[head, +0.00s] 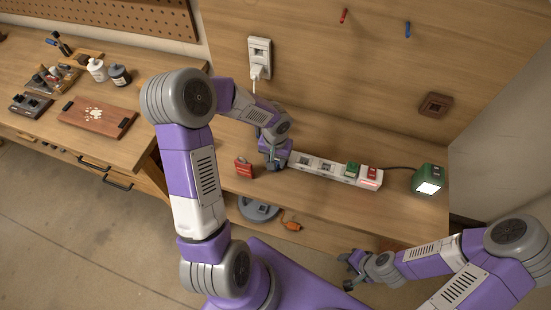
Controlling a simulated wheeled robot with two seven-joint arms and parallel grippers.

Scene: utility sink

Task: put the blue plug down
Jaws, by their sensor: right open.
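A green plug (352,169) and a red piece (373,173) sit at the strip's right part. A separate red object (243,168) stands on the bench left of my left gripper. My right gripper (346,270) is open and empty, low in front of the bench.
A green lamp (428,179) shines at the bench's right end. A white plug (257,72) sits in the wall outlet (260,50). Below are a grey round object (257,208) and an orange item (291,223).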

